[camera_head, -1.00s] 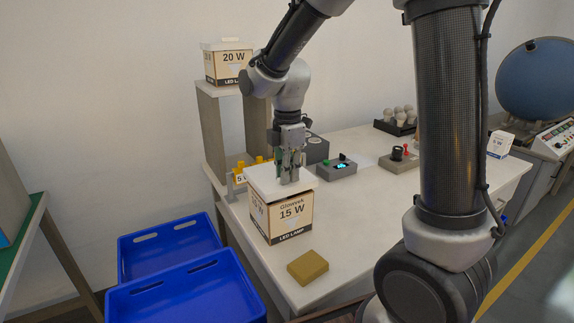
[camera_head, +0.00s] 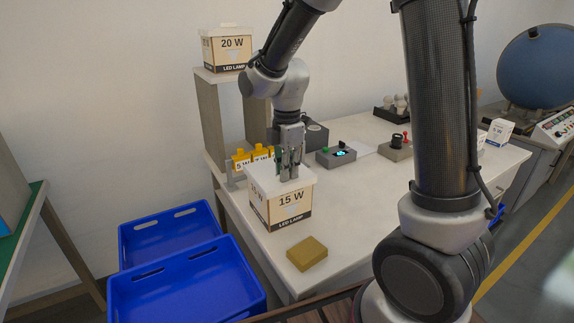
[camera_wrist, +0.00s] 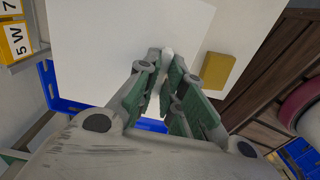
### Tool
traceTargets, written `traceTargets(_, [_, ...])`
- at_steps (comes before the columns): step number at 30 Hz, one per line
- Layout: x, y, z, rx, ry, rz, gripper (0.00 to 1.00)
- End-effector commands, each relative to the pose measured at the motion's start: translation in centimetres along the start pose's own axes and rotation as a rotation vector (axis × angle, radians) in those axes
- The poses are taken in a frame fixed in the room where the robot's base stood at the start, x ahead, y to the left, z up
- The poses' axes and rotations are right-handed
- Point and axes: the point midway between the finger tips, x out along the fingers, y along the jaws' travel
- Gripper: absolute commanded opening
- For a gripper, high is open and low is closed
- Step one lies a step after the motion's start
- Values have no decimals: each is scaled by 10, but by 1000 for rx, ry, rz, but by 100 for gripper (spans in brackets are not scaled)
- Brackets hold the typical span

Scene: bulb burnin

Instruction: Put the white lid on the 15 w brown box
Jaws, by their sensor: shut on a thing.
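The box stands upright near the left front of the white table. My gripper (camera_head: 289,176) points down at the middle of the lid and is shut on its small knob. In the wrist view the fingertips (camera_wrist: 166,62) meet at the white knob, and the lid (camera_wrist: 105,40) fills much of the picture. I cannot tell whether the lid is fully seated all round.
A tan block (camera_head: 307,254) lies in front of the box. Two blue crates (camera_head: 187,290) stand at left below the table. A 20 W box (camera_head: 227,52) sits on a raised shelf behind. Grey devices (camera_head: 336,157) stand right of my gripper.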

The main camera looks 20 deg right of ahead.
Motion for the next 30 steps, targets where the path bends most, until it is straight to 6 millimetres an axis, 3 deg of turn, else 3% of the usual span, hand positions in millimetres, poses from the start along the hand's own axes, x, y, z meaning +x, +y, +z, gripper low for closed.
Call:
traceTargets(2, [4,0,0,0,0,0,0])
traceTargets(3, [3,0,0,0,0,1,16])
traceTargets(6, [3,0,0,0,0,1,34])
traceTargets(7, [3,0,0,0,0,1,35])
traceTargets(19, [-6,0,0,0,0,2,35])
traceTargets(30, [-84,1,0,0,1,5,35])
